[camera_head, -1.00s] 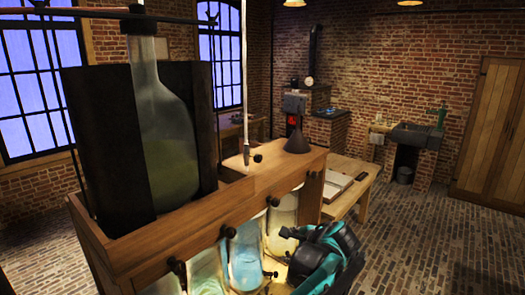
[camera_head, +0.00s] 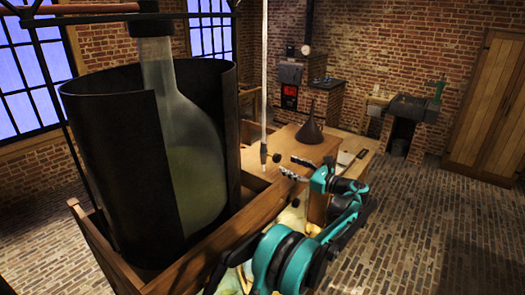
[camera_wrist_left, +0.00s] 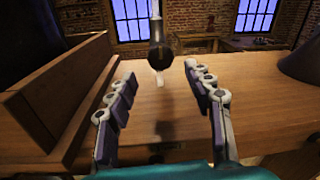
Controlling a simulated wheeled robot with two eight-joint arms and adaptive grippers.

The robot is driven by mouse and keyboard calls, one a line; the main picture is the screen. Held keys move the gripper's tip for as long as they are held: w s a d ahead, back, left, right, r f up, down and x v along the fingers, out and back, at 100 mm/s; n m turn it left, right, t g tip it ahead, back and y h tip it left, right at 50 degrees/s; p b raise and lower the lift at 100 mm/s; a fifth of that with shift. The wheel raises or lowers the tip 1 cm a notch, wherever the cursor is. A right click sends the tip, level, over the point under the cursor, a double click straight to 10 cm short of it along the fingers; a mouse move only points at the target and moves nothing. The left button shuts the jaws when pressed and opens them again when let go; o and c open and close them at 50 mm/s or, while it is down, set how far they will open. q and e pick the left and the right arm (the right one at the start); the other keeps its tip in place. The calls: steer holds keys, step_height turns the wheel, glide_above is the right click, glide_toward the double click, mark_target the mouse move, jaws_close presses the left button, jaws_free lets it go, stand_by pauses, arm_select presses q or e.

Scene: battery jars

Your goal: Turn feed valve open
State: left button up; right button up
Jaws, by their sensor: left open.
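The feed valve (camera_head: 264,153) sits low on a thin vertical tube above the wooden bench top, with a dark knob on its side. In the left wrist view its round black knob (camera_wrist_left: 161,54) faces me, a pale nozzle tip below it. My left gripper (camera_head: 290,166) is close to the knob in the head view. In the wrist view the left gripper (camera_wrist_left: 160,76) has its fingers spread, one on each side of the knob's line. The knob appears beyond the fingertips; I cannot tell whether they touch it. My right gripper is not in view.
A large glass bottle (camera_head: 190,150) stands inside a dark curved shield (camera_head: 110,175) at left. A wooden ledge (camera_wrist_left: 62,95) rises left of the fingers. A dark funnel (camera_head: 309,128) stands behind the valve, right in the wrist view. Brick floor is clear at right.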

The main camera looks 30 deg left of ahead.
mark_target(279, 160)
arm_select(q)
steer(key=shift+r, duration=0.35)
steer(key=a, duration=0.4)
steer(key=w+a, duration=0.1)
steer(key=shift+a+f+p, duration=0.1)
steer(key=shift+a+p, duration=0.3)
steer(key=shift+a, duration=0.3)
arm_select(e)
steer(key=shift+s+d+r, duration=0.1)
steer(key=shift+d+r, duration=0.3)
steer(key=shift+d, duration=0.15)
arm_select(q)
steer(key=shift+a, duration=0.1)
steer(key=c, duration=1.2)
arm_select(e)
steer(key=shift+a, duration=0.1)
